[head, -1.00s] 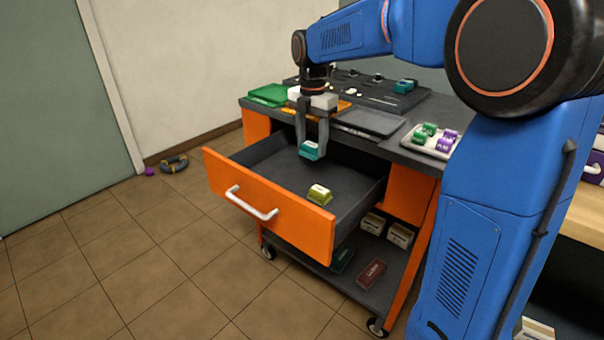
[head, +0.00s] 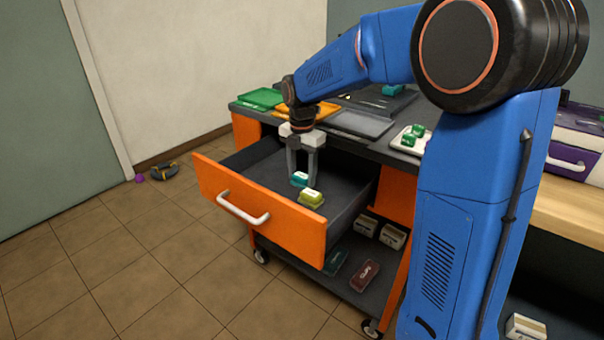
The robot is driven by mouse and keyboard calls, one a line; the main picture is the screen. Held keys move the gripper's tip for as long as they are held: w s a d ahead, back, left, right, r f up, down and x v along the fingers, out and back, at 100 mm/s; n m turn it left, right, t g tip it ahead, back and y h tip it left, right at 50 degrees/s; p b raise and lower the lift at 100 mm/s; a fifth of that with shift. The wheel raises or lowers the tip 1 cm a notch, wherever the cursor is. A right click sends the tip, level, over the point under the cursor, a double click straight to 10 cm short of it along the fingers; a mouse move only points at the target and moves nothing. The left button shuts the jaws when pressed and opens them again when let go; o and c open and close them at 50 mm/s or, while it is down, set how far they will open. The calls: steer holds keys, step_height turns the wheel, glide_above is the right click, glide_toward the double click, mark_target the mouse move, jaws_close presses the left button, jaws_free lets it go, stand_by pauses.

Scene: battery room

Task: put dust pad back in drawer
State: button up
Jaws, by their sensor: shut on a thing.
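The drawer (head: 255,229) of the orange and grey cart is pulled open, with its orange front and white handle facing the room. My gripper (head: 301,175) points down inside the drawer and is shut on a small teal pad (head: 299,180) with a white top. The teal pad is low, close to the drawer floor; I cannot tell whether it touches. A yellow pad (head: 311,199) with a pale top lies in the drawer just in front of it, near the drawer front. Any writing on the pads is too small to read.
Boxes (head: 394,236) sit on the lower shelf. The drawer's back left is bare. A purple case (head: 576,150) stands at the right.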

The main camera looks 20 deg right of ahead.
mark_target(302, 175)
steer(key=shift+f, duration=0.15)
steer(key=o, duration=1)
step_height(302, 175, up, 12)
steer(key=s+d+r+m+t, duration=0.1)
steer(key=s+d+m, duration=0.2)
steer(key=s+m, duration=0.45)
steer(key=s+d+f+m+t, duration=0.1)
steer(key=s+f+m, duration=0.2)
steer(key=s+m, duration=0.3)
steer(key=s+d+f+m+t, duration=0.1)
steer(key=s+f+m, duration=0.2)
steer(key=s, duration=0.8)
steer(key=s+d+f+m+t, duration=0.1)
steer(key=s+f+m, duration=0.3)
steer(key=s+m, duration=0.4)
steer(key=shift+s+d+m+t, duration=0.35)
steer(key=shift+s+d+t, duration=0.05)
steer(key=shift+s+d, duration=0.1)
